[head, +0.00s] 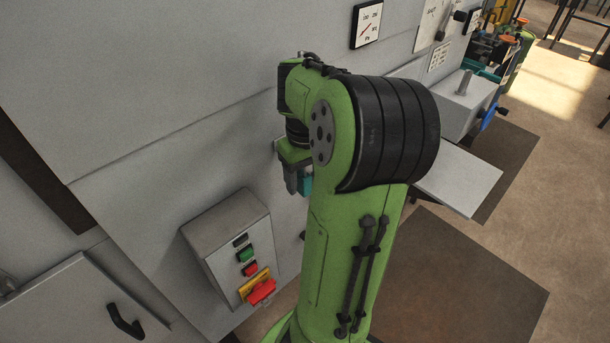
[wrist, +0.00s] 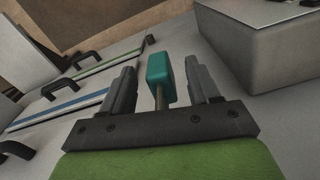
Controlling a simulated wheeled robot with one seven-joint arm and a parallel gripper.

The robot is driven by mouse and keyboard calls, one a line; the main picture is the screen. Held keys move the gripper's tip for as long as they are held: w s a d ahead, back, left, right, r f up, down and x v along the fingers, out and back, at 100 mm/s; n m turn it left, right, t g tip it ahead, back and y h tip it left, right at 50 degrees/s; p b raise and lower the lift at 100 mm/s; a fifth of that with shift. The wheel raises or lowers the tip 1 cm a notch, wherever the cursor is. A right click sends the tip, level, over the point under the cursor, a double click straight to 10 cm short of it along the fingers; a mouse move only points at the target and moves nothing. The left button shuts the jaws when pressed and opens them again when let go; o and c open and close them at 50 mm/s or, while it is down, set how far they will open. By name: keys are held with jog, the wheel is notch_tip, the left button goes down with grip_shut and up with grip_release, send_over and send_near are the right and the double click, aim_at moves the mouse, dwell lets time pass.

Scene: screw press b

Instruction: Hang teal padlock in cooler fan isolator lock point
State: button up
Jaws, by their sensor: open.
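The teal padlock (wrist: 160,78) shows in the wrist view between the two fingers of my gripper (wrist: 163,72). There is a gap on each side of it, so the open fingers do not appear to touch it. Its thin metal part points toward my gripper's base. In the head view, part of the padlock (head: 305,185) shows beside my gripper (head: 293,180), close to the grey machine wall; my arm hides the rest. A red handle on a yellow plate (head: 261,289) sits low on a grey control box. I cannot tell whether this is the cooler fan isolator; no lock point is clear.
The control box (head: 225,235) juts from the wall below left of my gripper. In the wrist view, a grey box (wrist: 265,50) stands close at the right, and black handles (wrist: 88,58) show at the left. Open floor (head: 560,190) lies at the right.

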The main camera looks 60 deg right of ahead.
jog(key=shift+r, duration=0.1)
notch_tip(320, 180, up, 16)
jog(key=p, duration=0.6)
jog(key=shift+f, duration=0.2)
jog(key=w+a+n+t+h, duration=0.1)
jog(key=a+n+t+h, duration=0.15)
jog(key=a, duration=1.35)
jog(key=s+a+f+n+t+y, duration=0.2)
jog(key=s+a, duration=0.3)
jog(key=a, duration=0.4)
jog(key=shift+a+f+t, duration=0.3)
jog(key=shift+f+t, duration=0.25)
jog(key=shift+f, duration=0.3)
jog(key=shift+s+a+f+y, duration=0.1)
jog(key=shift+a+f+y, duration=0.1)
jog(key=shift+a+y, duration=0.05)
jog(key=shift+c, duration=0.4)
jog(key=shift+a, duration=0.1)
